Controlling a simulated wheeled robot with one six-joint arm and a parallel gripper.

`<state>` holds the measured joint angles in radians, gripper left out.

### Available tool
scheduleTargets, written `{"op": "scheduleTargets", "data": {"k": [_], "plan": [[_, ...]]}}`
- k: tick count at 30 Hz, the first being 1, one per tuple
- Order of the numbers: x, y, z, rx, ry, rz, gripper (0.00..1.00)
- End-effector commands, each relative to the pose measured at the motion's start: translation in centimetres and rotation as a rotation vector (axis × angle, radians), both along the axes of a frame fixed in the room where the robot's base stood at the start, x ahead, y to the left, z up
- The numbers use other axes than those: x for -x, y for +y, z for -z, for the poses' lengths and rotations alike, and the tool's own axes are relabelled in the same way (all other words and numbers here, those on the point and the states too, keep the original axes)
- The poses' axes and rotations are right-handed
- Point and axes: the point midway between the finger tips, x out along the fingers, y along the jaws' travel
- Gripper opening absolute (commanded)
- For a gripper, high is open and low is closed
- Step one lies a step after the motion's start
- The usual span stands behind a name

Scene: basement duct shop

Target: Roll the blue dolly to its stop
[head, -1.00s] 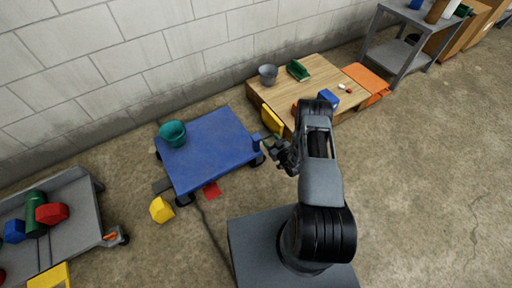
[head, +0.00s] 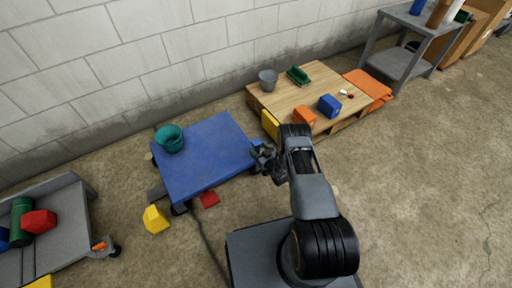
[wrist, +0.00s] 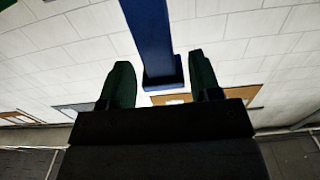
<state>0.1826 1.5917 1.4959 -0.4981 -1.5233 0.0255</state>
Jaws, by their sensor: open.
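The blue dolly (head: 215,153) stands on the concrete floor left of my arm, with a teal bucket (head: 169,138) on its far left corner. My gripper (head: 263,157) is at the dolly's right edge, where it hides most of the post there. In the wrist view, the blue post (wrist: 153,35) runs between the two dark green fingers of my gripper (wrist: 161,83), with gaps on both sides; they are open. A dark grey piece (head: 157,194) lies by the dolly's left end; I cannot tell if it is the stop.
A red piece (head: 209,199) and a yellow block (head: 155,219) lie before the dolly. A grey cart (head: 70,242) stands lower left. A wooden pallet (head: 322,77) with blocks and a grey bucket (head: 268,80) is behind right. Floor at right is clear.

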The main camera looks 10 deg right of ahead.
Motion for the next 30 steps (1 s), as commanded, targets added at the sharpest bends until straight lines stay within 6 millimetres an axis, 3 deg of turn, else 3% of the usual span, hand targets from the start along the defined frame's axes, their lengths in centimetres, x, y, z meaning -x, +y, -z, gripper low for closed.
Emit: {"op": "scheduleTargets", "data": {"k": [7, 20, 30], "plan": [[-2.3, 0.7, 0.1, 0.001, -0.001, -0.001, 0.57], [-2.7, 0.9, 0.0, -0.001, 0.0, 0.0, 0.56], [-2.7, 0.9, 0.0, -0.001, 0.0, 0.0, 0.24]]}}
